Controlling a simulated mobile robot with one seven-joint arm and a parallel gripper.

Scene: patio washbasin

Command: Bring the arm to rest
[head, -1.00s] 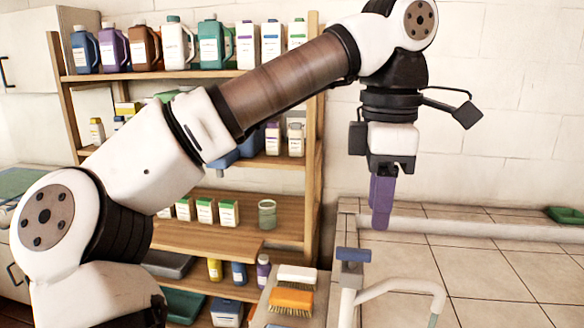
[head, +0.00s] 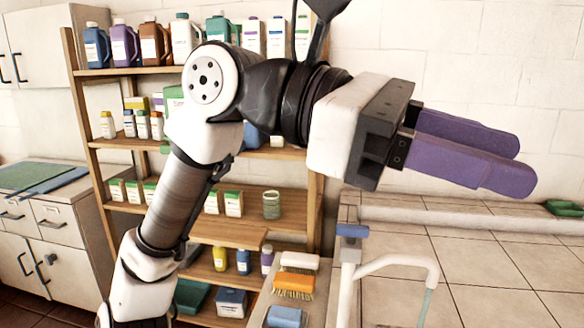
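My gripper (head: 515,164) is in the upper right of the head view, at the end of my folded arm. Its two purple fingers point to the right and are spread a little, with a narrow dark gap between them at the base. Nothing shows between the fingers. The gripper is in the air, above and to the right of the white tap (head: 400,263), and touches nothing that I can see.
A wooden shelf unit (head: 235,232) with bottles and boxes stands behind my arm. A ledge holding an orange brush (head: 294,283) and a blue sponge (head: 285,317) lies below. A cabinet (head: 60,240) stands at left. The tiled surface (head: 490,270) at right is largely clear.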

